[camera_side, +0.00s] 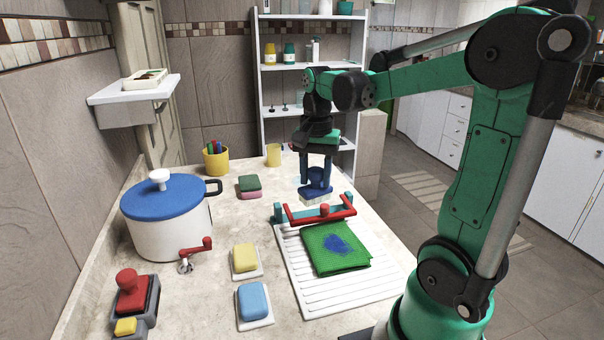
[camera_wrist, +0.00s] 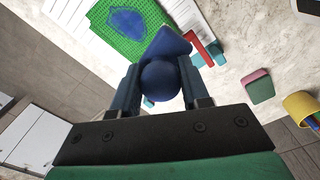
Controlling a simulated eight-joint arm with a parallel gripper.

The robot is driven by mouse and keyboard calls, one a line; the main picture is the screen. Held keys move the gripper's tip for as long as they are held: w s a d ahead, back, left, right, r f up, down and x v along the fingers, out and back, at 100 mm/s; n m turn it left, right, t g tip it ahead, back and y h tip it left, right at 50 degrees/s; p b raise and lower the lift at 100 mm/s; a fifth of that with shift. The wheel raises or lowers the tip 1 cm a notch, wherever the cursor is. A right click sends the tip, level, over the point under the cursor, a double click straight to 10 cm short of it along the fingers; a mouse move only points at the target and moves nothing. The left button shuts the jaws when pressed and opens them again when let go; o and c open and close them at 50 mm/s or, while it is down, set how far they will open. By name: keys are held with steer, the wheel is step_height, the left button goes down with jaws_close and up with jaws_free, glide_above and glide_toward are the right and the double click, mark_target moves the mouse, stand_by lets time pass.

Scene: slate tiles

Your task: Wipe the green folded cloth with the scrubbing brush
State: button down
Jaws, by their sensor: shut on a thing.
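My gripper (camera_side: 316,172) is shut on the scrubbing brush (camera_side: 315,191), which has a blue body and pale bristles pointing down. The brush is held in the air beyond the far end of the white ribbed board, apart from the cloth. In the wrist view the brush's round blue knob (camera_wrist: 160,82) sits between the two fingers. The green folded cloth (camera_side: 350,260) lies flat on the board, with a blue patch on its top. The cloth also shows at the top of the wrist view (camera_wrist: 104,18), partly cut off.
A red and teal handled object (camera_side: 324,211) stands between the brush and the cloth. The white ribbed board (camera_side: 310,297) lies under the cloth. Left are a blue-lidded pot (camera_side: 168,228), a yellow sponge (camera_side: 244,258), a blue sponge (camera_side: 253,299) and a green-pink sponge (camera_side: 249,186).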

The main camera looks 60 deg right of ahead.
mark_target(332, 192)
steer(key=s+d+m, duration=0.1)
steer(key=s+d+f+m, duration=0.1)
steer(key=m, duration=0.1)
steer(key=shift+s, duration=0.35)
steer(key=shift+f, duration=2.6)
steer(key=shift+s+a+f, duration=0.2)
steer(key=shift+f, duration=0.4)
steer(key=shift+s+a+f, duration=0.15)
steer(key=shift+f, duration=0.45)
steer(key=shift+s+a+f, duration=0.15)
steer(key=shift+s+a, duration=2)
steer(key=shift+s, duration=0.05)
steer(key=shift+w+d, duration=2.55)
steer(key=shift+d, duration=0.15)
steer(key=shift+s, duration=0.35)
steer(key=shift+s+a, duration=2.4)
steer(key=shift+a, duration=0.1)
steer(key=shift+w+d, duration=2.5)
steer(key=shift+d, duration=0.05)
steer(key=shift+w+r, duration=0.1)
steer(key=shift+r, duration=0.1)
step_height(332, 192, up, 8)
